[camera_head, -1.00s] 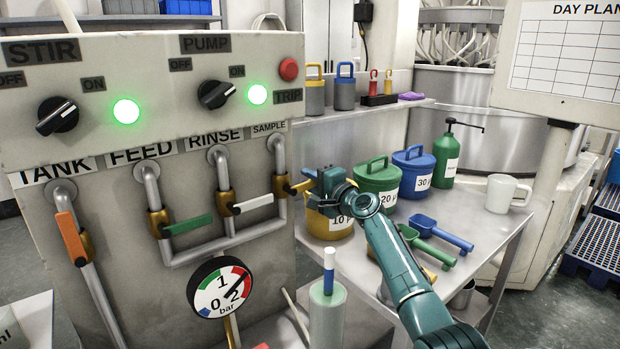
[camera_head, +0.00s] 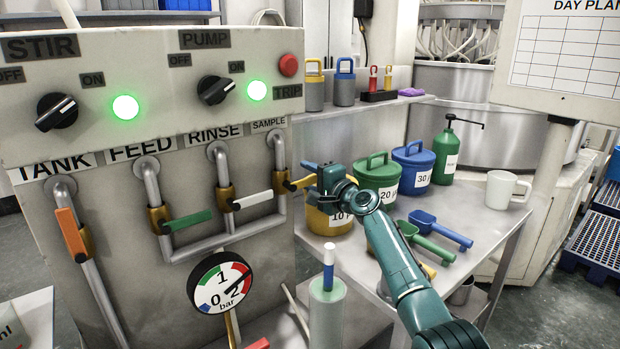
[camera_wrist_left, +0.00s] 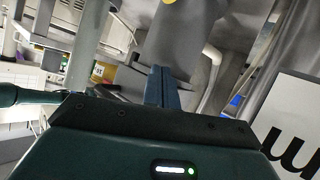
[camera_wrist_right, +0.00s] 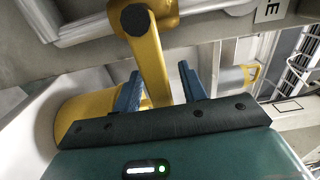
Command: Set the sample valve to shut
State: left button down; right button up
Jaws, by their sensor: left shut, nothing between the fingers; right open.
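The sample valve (camera_head: 280,187) is the rightmost valve on the panel, under the SAMPLE label (camera_head: 268,125). Its yellow lever (camera_head: 299,184) points right, across the vertical pipe, and tilts slightly up. My right gripper (camera_head: 308,177) is at the lever's outer end. In the right wrist view the lever (camera_wrist_right: 153,65) reaches down from its dark pivot cap into the gap between the open blue fingers (camera_wrist_right: 160,88); its tip is partly hidden by the gripper body. My left gripper (camera_wrist_left: 163,85) is shut and empty in the left wrist view, and out of the head view.
The white rinse lever (camera_head: 253,200) is just left of the sample valve; green feed and orange tank levers are farther left. A yellow tub (camera_head: 330,222) stands close behind my right gripper. A pressure gauge (camera_head: 221,283) hangs under the pipes.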

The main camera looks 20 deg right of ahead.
jog(key=p+v, duration=0.2)
jog(key=v, duration=1.1)
jog(key=shift+s+f, duration=0.1)
jog(key=shift+s, duration=0.05)
